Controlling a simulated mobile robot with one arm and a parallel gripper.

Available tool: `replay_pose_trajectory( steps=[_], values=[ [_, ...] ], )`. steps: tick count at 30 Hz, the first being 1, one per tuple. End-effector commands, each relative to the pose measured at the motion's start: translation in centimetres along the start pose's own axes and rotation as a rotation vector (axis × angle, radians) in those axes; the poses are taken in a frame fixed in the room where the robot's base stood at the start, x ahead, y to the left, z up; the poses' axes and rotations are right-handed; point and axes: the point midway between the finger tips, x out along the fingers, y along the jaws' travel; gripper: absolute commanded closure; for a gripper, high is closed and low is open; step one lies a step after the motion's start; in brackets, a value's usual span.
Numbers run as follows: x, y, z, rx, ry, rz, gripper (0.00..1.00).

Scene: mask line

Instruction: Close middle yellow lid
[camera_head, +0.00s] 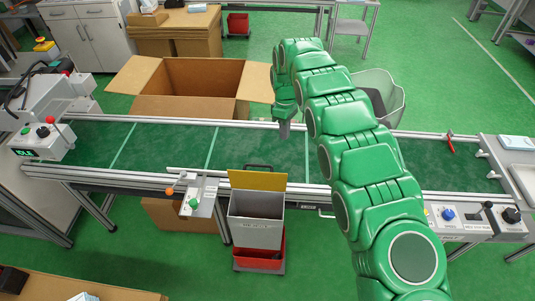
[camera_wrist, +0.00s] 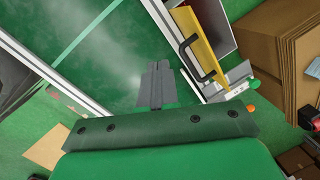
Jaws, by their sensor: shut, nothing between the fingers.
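A yellow lid (camera_head: 258,180) stands raised and open at the back edge of a grey bin (camera_head: 255,212) in front of the conveyor. The bin's opening shows, dark inside. In the wrist view the yellow lid (camera_wrist: 204,44) is at upper right, with a black handle (camera_wrist: 197,60) on its near face. My gripper (camera_head: 284,131) is shut and empty. It points down over the conveyor, beyond the lid and apart from it. In the wrist view my gripper's fingers (camera_wrist: 157,82) are together, left of the lid. No other yellow lid shows.
The green conveyor (camera_head: 260,145) runs between metal rails. A lever with an orange knob and a green button box (camera_head: 193,203) sit left of the bin. A red crate (camera_head: 259,255) is under the bin. An open cardboard box (camera_head: 190,85) stands behind the conveyor. The belt around my gripper is clear.

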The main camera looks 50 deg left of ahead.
Motion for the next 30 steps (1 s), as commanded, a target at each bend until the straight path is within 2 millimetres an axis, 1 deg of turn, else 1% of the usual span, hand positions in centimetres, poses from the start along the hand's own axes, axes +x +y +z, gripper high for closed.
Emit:
replay_pose_trajectory(
  steps=[9, 30],
  values=[
    [0.3, -1.0, -1.6, 0.503, -0.010, -0.030, 1.00],
    [1.2, -3.4, -4.3, 1.623, -0.101, -0.063, 1.00]
  ],
)
